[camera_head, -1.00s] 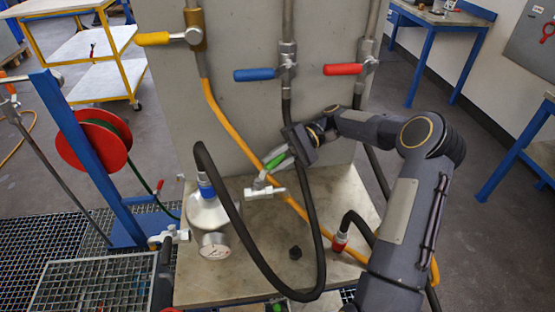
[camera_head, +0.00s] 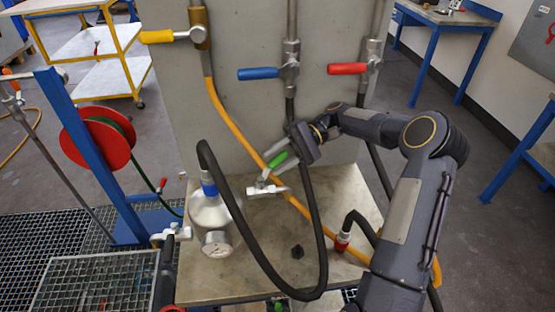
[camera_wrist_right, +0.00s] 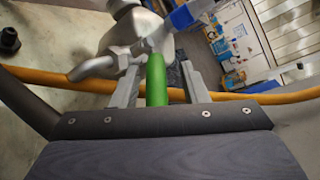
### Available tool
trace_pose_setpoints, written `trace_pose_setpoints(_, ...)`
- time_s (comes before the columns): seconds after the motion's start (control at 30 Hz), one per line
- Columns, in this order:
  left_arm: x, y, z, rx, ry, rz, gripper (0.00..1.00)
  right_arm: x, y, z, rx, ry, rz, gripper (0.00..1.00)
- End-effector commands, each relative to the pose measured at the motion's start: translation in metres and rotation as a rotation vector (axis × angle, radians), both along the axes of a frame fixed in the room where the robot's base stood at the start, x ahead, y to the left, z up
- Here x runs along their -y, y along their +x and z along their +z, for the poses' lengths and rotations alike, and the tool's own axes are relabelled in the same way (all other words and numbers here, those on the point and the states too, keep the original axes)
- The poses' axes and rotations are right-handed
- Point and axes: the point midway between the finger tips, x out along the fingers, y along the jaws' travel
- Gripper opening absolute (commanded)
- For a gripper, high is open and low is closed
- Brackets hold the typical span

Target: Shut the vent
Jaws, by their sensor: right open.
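The vessel (camera_head: 208,212) is a pale metal body with a blue band and a round gauge (camera_head: 216,244) at its front. A small metal valve (camera_head: 266,189) with a green lever handle (camera_head: 278,159) sits to the right of it; I take this for the vent. My right gripper (camera_head: 270,168) is at the green handle. In the right wrist view, the green handle (camera_wrist_right: 156,80) lies between the two open fingers (camera_wrist_right: 158,72), with a gap on each side. The metal valve body (camera_wrist_right: 125,45) is just beyond the fingertips. My left gripper is not in view.
A black hose (camera_head: 250,254) loops in front of the valve, close to my right gripper. A yellow hose (camera_head: 232,122) runs behind it. Blue (camera_head: 258,74), red (camera_head: 347,69) and yellow (camera_head: 157,37) levers are on the upright panel (camera_head: 240,100). A black knob (camera_head: 297,251) stands on the plate.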

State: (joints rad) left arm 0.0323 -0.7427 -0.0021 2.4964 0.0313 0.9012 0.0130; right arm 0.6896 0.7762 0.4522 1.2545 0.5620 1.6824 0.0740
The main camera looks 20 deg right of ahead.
Motion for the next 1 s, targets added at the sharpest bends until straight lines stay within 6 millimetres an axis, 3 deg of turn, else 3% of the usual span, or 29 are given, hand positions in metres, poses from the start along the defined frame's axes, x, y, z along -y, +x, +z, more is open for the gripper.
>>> trace_pose_setpoints(0.17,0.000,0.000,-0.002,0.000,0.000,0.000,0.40,0.000,-0.001,0.030,0.007,-0.002,0.001,0.40)
trace_pose_setpoints(0.47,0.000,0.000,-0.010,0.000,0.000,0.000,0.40,-0.023,-0.046,0.087,0.006,-0.002,0.001,0.40)
trace_pose_setpoints(0.7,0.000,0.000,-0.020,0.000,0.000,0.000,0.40,-0.046,-0.093,0.108,0.004,-0.004,0.000,0.40)
trace_pose_setpoints(1.0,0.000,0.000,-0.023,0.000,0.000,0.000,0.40,-0.062,-0.123,0.124,0.001,-0.001,0.000,0.40)
